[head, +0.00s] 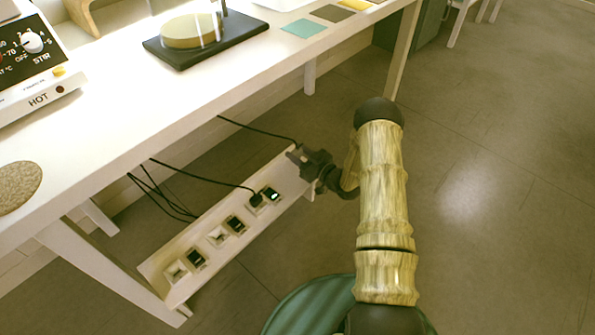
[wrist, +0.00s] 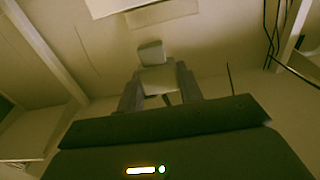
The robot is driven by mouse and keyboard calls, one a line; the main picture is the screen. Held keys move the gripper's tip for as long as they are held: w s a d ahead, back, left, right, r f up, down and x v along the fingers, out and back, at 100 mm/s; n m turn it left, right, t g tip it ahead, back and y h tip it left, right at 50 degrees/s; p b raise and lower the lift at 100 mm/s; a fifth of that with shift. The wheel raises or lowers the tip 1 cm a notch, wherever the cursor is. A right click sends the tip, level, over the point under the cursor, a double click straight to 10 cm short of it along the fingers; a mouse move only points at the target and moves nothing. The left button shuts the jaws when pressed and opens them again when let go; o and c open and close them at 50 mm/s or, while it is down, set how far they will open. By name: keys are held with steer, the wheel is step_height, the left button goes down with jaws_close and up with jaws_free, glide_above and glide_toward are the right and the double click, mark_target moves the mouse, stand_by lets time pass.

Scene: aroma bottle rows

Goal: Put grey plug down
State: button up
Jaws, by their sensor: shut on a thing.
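My gripper (head: 299,155) is beside the far right end of a white socket board (head: 205,262) under the table. In the wrist view its two fingers (wrist: 158,84) are closed on the grey plug (wrist: 154,72), a light grey block. In the head view the plug is hidden by the dark gripper, and a black cable (head: 258,130) runs from under the table to the gripper. Another black plug (head: 256,200) with a cable sits in a socket on the board.
The white table (head: 150,118) stands above the board, with a hot plate (head: 38,62) and a dark stand (head: 205,42) on top. Loose black cables (head: 165,195) hang behind the board. A green round thing (head: 310,305) is below my arm. The grey floor (head: 500,150) at right is clear.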

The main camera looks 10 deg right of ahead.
steer(key=shift+f+b, duration=0.35)
steer(key=shift+f, duration=0.9)
steer(key=shift+f+b, duration=1.25)
steer(key=shift+f, duration=0.6)
steer(key=shift+f, duration=0.1)
steer(key=o, duration=0.5)
steer(key=shift+f, duration=0.1)
steer(key=o, duration=0.5)
